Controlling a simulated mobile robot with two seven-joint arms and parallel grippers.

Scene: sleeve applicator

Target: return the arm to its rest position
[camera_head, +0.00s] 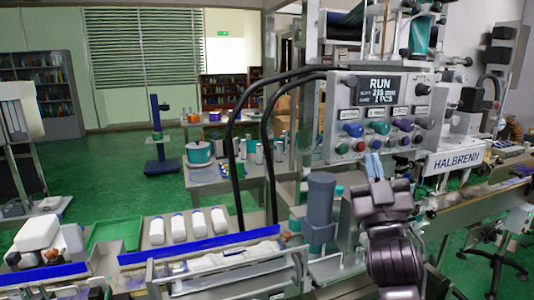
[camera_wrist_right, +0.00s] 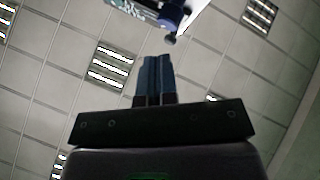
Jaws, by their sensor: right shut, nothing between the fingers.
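My right gripper (camera_head: 374,166) is at the right of centre in the head view, its fingers pointing up below the control panel (camera_head: 380,118). Its blue-grey fingers are together with nothing between them. In the right wrist view the shut fingers (camera_wrist_right: 154,80) point up towards the ceiling, and part of a machine shows beyond them at the top. My right arm (camera_head: 392,245) rises from the bottom edge in front of the machine. My left gripper is not in the head view.
The panel's display reads RUN, with coloured knobs below it. A dark grey cylinder (camera_head: 321,203) stands left of my right arm. A green tray (camera_head: 114,232) and several white bottles (camera_head: 177,228) are at lower left. A conveyor (camera_head: 480,197) runs to the right.

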